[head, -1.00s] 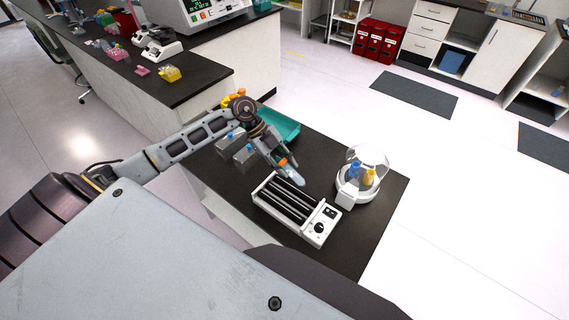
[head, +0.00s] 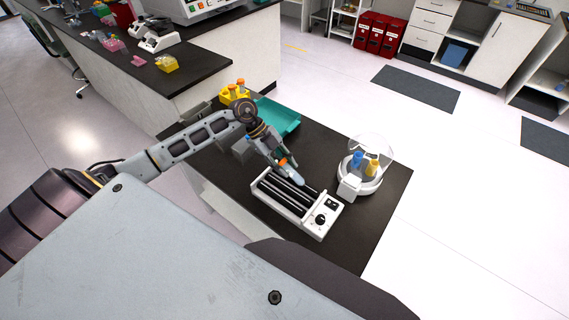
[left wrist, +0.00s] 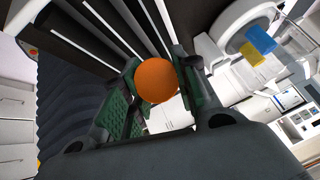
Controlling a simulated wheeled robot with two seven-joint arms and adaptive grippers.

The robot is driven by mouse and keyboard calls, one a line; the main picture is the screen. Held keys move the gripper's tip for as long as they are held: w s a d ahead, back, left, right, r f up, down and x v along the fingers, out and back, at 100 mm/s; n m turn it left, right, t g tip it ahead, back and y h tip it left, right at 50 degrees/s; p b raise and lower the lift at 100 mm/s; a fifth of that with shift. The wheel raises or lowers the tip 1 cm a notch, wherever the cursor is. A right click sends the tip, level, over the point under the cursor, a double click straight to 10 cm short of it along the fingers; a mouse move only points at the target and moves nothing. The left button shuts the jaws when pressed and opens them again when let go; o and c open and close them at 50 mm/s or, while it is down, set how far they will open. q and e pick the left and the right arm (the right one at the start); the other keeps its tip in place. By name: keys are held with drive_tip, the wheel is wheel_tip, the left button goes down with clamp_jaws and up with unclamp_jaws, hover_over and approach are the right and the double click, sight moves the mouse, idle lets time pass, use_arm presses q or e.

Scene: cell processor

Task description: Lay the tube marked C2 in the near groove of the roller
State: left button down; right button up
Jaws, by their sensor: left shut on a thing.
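My left gripper (head: 279,160) is shut on a tube (head: 293,174) with an orange cap (head: 284,161). The orange cap shows end-on between the green finger pads in the left wrist view (left wrist: 155,79). I cannot read the marking on the tube. The tube is tilted over the far side of the roller (head: 325,218), a white device with dark parallel bars and a control panel at its right end. I cannot tell whether the tube touches the bars. The roller's bars also show in the left wrist view (left wrist: 112,28). My right gripper is out of view.
A centrifuge (head: 349,188) with a clear raised lid and blue and yellow tubes stands right of the roller. The black tabletop is clear at front right.

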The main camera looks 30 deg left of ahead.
use_arm(q)
drive_tip(key=c, duration=1)
unclamp_jaws()
drive_tip(key=v, duration=1.2)
idle(0.4)
